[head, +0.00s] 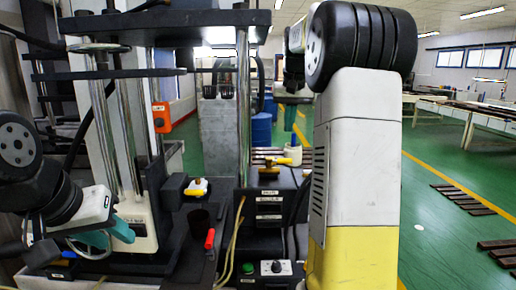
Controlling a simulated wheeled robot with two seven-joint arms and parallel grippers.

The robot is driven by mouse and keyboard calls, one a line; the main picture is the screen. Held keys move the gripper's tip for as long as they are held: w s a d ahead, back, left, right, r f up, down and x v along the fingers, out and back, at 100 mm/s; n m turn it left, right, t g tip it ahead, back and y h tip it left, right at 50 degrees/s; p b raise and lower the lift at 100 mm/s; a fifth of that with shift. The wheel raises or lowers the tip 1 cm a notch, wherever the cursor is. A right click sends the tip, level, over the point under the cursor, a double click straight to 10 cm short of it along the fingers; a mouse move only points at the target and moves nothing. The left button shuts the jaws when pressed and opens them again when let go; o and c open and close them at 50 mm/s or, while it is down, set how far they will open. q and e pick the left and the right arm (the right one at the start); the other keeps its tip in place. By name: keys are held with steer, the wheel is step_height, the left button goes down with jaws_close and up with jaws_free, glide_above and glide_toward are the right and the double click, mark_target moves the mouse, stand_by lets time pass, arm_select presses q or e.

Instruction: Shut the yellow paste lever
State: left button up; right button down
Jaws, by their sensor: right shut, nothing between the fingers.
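A yellow lever (272,167) sits on top of a black dispensing unit (270,183) right of the middle. A second yellow part (195,187) with a white top sits on a black block to its left. A red-handled lever (210,239) stands lower down.
A white cup (293,154) stands beside the first yellow lever. Steel posts (243,100) and a black-framed press stand in front. A control box with a green button (248,267) and a knob is at the bottom.

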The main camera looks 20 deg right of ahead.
steer(key=shift+w+r, duration=0.1)
steer(key=shift+w, duration=1.05)
steer(key=x, duration=0.9)
steer(key=shift+d+f, duration=0.1)
steer(key=shift+f, duration=0.2)
steer(key=shift+s+f, duration=0.2)
steer(key=shift+f, duration=0.1)
steer(key=shift+s+a+f, duration=0.1)
steer(key=shift+s+a, duration=0.1)
steer(key=shift+s, duration=0.6)
steer(key=shift+s+a+f, duration=0.15)
steer(key=shift+s+a, duration=0.1)
steer(key=shift+s, duration=0.55)
steer(key=shift+a, duration=0.1)
